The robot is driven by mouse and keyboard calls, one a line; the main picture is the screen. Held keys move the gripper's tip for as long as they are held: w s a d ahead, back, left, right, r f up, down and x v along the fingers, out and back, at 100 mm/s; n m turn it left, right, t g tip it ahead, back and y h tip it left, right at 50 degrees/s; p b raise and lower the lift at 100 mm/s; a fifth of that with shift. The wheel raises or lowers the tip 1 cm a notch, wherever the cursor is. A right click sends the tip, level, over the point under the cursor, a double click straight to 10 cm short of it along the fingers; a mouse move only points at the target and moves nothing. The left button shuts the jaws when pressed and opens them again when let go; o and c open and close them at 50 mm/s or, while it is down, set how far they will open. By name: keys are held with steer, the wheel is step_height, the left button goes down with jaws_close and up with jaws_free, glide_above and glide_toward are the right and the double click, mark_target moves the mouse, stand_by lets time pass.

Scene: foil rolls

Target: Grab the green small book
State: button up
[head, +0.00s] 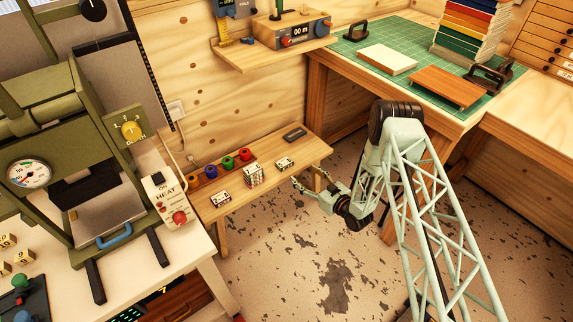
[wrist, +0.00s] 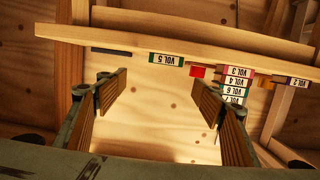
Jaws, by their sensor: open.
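A small book with green-edged ends and a white "VOL.5" label (wrist: 166,60) lies alone near the edge of the low wooden bench (wrist: 230,46). In the head view the single small book (head: 285,163) at the right of the bench appears to be the same one. My gripper (wrist: 162,88) is open and empty, its ribbed fingers apart and pointing toward the bench edge, with the green book roughly between and beyond them. In the head view my gripper (head: 304,184) is beside the front edge of the bench, apart from the book.
A stack of labelled small books (head: 253,175) and another single one (head: 220,197) lie along the bench. Coloured foil rolls (head: 227,162) stand behind them. A dark block (head: 294,135) lies at the bench's right. A heat press (head: 75,170) stands left; a worktable (head: 400,80) stands right.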

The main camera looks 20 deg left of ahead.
steer(key=shift+s+f, duration=0.5)
steer(key=shift+f, duration=0.15)
steer(key=shift+a, duration=0.1)
steer(key=b, duration=0.2)
glide_toward(285, 163)
steer(key=x, duration=0.3)
steer(key=shift+w+f, duration=0.1)
steer(key=shift+f, duration=0.2)
steer(key=shift+w+a, duration=0.25)
steer(key=shift+a, duration=0.05)
steer(key=shift+a, duration=0.1)
steer(key=shift+b+x, duration=0.95)
steer(key=shift+x, duration=1.5)
steer(key=shift+r, duration=0.15)
steer(key=shift+c, duration=0.5)
steer(key=c, duration=0.8)
